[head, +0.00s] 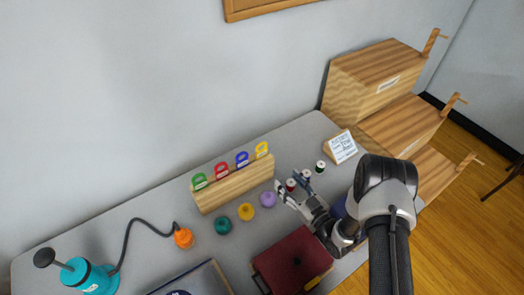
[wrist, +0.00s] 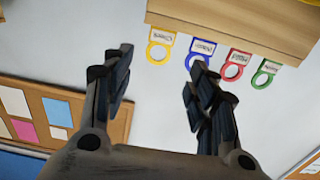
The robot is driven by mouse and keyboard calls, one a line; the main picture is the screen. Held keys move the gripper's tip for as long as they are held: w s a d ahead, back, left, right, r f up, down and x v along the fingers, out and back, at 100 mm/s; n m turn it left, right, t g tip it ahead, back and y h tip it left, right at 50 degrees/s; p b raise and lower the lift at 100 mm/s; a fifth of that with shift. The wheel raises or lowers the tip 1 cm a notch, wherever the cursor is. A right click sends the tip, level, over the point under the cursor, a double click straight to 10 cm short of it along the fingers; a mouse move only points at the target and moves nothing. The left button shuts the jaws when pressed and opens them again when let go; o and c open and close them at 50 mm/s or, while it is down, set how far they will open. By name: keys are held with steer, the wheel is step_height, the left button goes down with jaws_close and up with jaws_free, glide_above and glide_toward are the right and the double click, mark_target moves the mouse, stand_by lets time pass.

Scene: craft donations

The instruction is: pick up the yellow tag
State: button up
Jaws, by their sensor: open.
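The yellow tag (head: 262,149) stands at the right end of a row of ring-topped tags in a wooden holder (head: 234,186). In the wrist view the scene is upside down; the yellow tag (wrist: 161,37) is leftmost there, with a white label. My gripper (head: 291,181) is open and empty, to the right of and in front of the holder. In the wrist view my gripper's fingertips (wrist: 158,60) lie on either side of the yellow tag, apparently short of it and apart from it.
Beside the yellow tag are the blue (head: 242,159), red (head: 221,170) and green (head: 199,181) tags. Thread spools (head: 320,167) and a small sign (head: 341,147) stand right of my gripper.

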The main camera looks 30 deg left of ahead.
steer(key=b, duration=0.2)
glide_toward(262, 152)
steer(key=x, duration=0.4)
steer(key=shift+w+a+f, duration=0.1)
steer(key=shift+a+f, duration=0.2)
steer(key=shift+a, duration=0.05)
steer(key=shift+r+b+x, duration=0.15)
steer(key=shift+b+x, duration=0.15)
steer(key=shift+x, duration=1.2)
steer(key=shift+r+b+x, duration=0.15)
steer(key=shift+b+x, duration=0.1)
steer(key=shift+x, duration=1.2)
steer(key=shift+w, duration=0.1)
steer(key=shift+c, duration=0.2)
steer(key=shift+d, duration=0.1)
steer(key=c, duration=0.5)
